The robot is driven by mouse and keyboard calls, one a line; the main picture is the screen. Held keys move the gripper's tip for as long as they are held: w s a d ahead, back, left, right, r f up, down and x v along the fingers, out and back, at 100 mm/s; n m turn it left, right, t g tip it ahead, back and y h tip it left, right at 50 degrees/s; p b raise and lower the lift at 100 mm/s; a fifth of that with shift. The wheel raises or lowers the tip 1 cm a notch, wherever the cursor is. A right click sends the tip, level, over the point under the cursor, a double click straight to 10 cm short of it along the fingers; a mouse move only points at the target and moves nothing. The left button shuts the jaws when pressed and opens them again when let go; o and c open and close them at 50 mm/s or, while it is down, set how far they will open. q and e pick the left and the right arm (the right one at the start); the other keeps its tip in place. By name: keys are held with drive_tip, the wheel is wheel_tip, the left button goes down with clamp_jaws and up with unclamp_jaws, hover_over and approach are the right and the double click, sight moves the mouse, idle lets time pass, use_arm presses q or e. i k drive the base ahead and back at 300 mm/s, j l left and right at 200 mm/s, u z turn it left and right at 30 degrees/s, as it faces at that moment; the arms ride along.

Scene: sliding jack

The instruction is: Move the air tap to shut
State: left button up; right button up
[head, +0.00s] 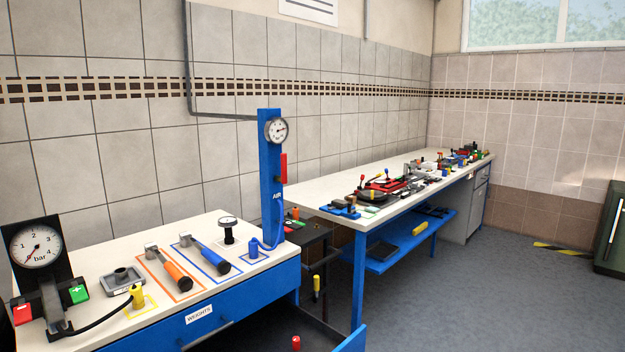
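A blue upright post (266,185) marked AIR stands at the back of the near bench's right end. A round dial gauge (276,130) is at its top. A red upright bar (284,167) sits on the post's right side below the gauge. It looks like the tap's handle, but it is too small to tell for sure. A blue hose (278,225) runs down the post to a blue fitting (254,248) on the bench. Neither of my grippers is in view.
The near bench (190,226) holds a bar gauge (38,247) with red and green buttons, and orange and blue-handled tools. A long cluttered bench (345,212) stands behind. Floor (480,290) is clear at right.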

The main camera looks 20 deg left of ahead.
sight(283, 178)
drive_tip(key=i+l+u, duration=0.1)
drive_tip(key=i+u, duration=0.35)
drive_tip(key=i+l+u, duration=0.25)
drive_tip(key=u, duration=0.2)
drive_tip(key=i+l+u, duration=0.65)
drive_tip(key=l+u, duration=0.2)
